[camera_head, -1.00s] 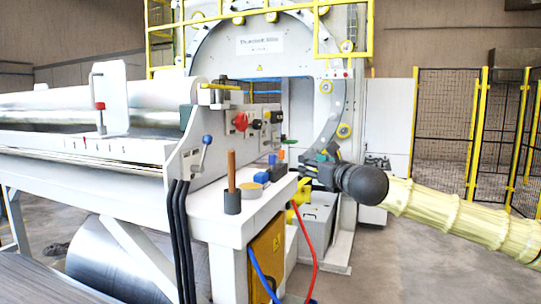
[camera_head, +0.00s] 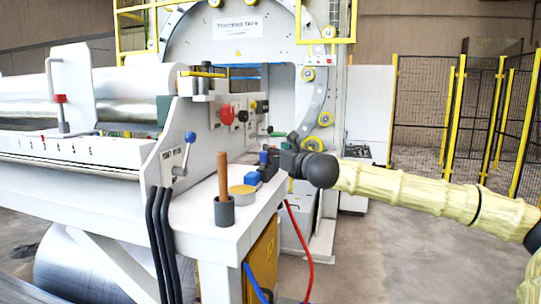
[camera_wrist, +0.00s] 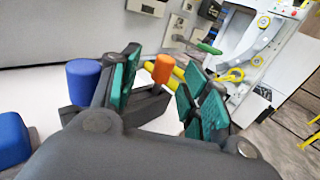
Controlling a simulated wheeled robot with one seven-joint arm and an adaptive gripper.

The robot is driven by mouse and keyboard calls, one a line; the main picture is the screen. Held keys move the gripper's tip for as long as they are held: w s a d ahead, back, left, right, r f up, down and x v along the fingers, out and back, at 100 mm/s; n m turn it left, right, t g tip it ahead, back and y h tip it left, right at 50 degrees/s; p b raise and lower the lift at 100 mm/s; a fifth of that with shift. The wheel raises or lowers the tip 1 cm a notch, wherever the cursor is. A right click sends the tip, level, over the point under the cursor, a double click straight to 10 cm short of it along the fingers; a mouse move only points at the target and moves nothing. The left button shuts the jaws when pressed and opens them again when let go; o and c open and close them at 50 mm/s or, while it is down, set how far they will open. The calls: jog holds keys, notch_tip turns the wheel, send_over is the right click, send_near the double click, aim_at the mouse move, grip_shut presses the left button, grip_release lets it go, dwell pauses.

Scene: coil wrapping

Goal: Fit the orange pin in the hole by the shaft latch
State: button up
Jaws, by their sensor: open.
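The orange pin (camera_wrist: 162,68) stands upright in a dark block (camera_wrist: 150,104) on the white bench. In the wrist view it is between the green-padded fingers of my gripper (camera_wrist: 160,85), which are open with gaps beside the pin. In the head view my gripper (camera_head: 279,158) is at the bench's far right end and hides the pin. A blue pin (camera_wrist: 83,80) stands just left of the fingers; it also shows in the head view (camera_head: 263,157). I cannot make out the hole or tell which part is the shaft latch.
A blue block (camera_head: 252,179), a round tan-topped piece (camera_head: 242,190) and a dark cup (camera_head: 224,211) with a brown stick lie along the bench (camera_head: 205,230). A green handle (camera_wrist: 209,48) is beyond the fingers.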

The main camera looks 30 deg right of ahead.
jog(key=shift+s+d+r, duration=0.1)
jog(key=shift+d+r, duration=0.05)
jog(key=shift+r, duration=0.3)
jog(key=shift+d+r+p, duration=0.1)
jog(key=shift+r+p, duration=0.1)
jog(key=shift+p, duration=0.35)
jog(key=shift+w+d+f+p, duration=0.1)
jog(key=shift+w+p, duration=0.3)
jog(key=shift+w, duration=0.65)
jog(key=shift+w+d+f+p, duration=0.1)
jog(key=shift+w+p, duration=0.25)
jog(key=shift+w, duration=0.65)
jog(key=shift+w+f, duration=0.1)
grip_shut()
